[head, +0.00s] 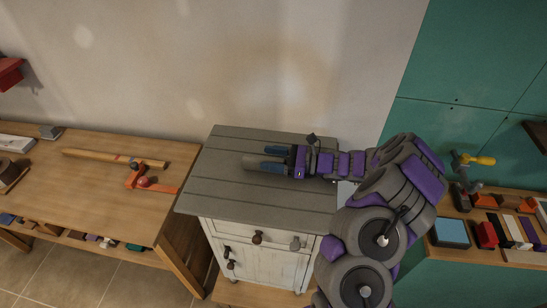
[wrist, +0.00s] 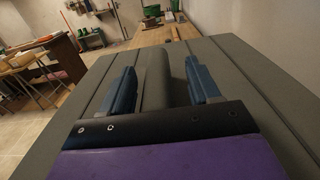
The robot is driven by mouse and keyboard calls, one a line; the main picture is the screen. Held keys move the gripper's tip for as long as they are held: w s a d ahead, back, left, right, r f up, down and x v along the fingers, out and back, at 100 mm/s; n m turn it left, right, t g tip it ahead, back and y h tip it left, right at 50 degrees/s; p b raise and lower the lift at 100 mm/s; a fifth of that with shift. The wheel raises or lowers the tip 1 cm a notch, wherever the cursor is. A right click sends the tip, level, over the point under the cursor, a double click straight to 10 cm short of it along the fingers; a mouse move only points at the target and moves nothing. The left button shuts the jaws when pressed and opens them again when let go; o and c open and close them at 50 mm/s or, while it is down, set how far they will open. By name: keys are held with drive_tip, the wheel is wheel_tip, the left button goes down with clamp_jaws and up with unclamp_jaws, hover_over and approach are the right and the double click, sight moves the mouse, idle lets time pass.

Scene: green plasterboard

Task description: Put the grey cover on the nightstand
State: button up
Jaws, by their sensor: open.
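A grey rounded, cylinder-like piece, which looks like the grey cover (head: 253,162), lies on the grey plank top of the white nightstand (head: 225,190). In the wrist view the grey cover (wrist: 157,78) sits between my two blue fingers. My gripper (head: 267,158) is open and low over the nightstand top. In the wrist view my gripper (wrist: 160,75) shows a gap between the cover and each finger. The cover's near end is hidden by my gripper's body.
On the right, a bench holds a yellow-handled tool (head: 476,160) and several coloured blocks. A wall stands behind the nightstand. The nightstand top is otherwise clear.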

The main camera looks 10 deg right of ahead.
drive_tip(key=v, duration=0.3)
drive_tip(key=p+v, duration=0.1)
drive_tip(key=v, duration=0.6)
drive_tip(key=shift+w+d+f, duration=0.1)
drive_tip(key=shift+w+d, duration=0.05)
drive_tip(key=shift+d, duration=0.3)
drive_tip(key=shift+s+d+p, duration=0.35)
drive_tip(key=shift+s+d, duration=0.15)
